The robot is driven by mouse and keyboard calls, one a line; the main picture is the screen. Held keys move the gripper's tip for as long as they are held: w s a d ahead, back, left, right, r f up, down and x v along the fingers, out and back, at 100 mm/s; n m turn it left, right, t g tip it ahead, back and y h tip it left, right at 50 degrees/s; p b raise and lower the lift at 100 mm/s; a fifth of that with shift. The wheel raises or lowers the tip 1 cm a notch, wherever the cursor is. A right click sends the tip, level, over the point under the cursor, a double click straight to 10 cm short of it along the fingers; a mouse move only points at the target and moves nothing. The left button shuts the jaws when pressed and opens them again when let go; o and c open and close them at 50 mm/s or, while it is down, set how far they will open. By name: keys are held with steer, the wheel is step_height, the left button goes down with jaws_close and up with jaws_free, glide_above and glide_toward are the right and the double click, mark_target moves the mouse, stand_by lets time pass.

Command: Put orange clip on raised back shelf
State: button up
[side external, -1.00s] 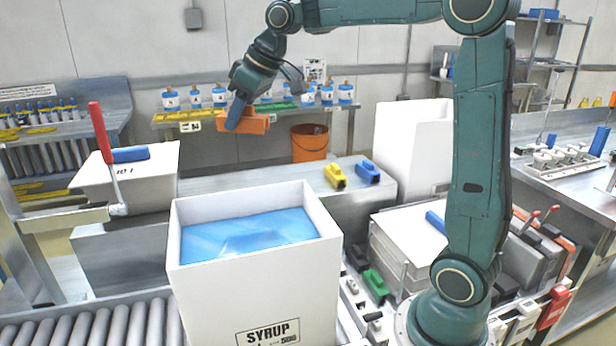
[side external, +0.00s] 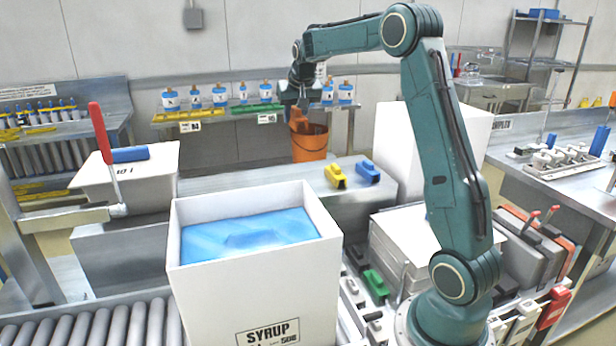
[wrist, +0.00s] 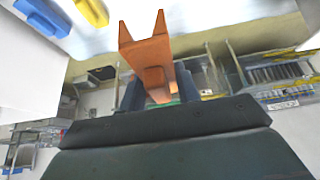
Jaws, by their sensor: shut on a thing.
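The orange clip (side external: 302,125) is held in my gripper (side external: 298,105), in front of the orange bucket in the side view, so its outline partly blends with it. In the wrist view the orange clip (wrist: 147,58) sits between the two fingers of my gripper (wrist: 158,92), its forked end pointing away. A raised steel ledge (side external: 285,192) runs behind the syrup box. A yellow clip (side external: 335,176) and a blue clip (side external: 368,172) stand on its right part. The held clip appears above and behind this ledge; its exact height is unclear.
The open white syrup box (side external: 255,285) with blue liner (side external: 245,235) stands in front. A tall white box (side external: 425,140) stands right of the clips. A white bin (side external: 130,185) with a red-handled lever (side external: 103,140) is at left. The ledge is clear left of the yellow clip.

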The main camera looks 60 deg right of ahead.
steer(key=shift+f, duration=10)
steer(key=shift+f, duration=0.1)
steer(key=o, duration=0.9)
steer(key=shift+o, duration=0.2)
steer(key=shift+v, duration=0.9)
steer(key=v, duration=1)
steer(key=shift+r, duration=0.2)
steer(key=shift+a, duration=0.1)
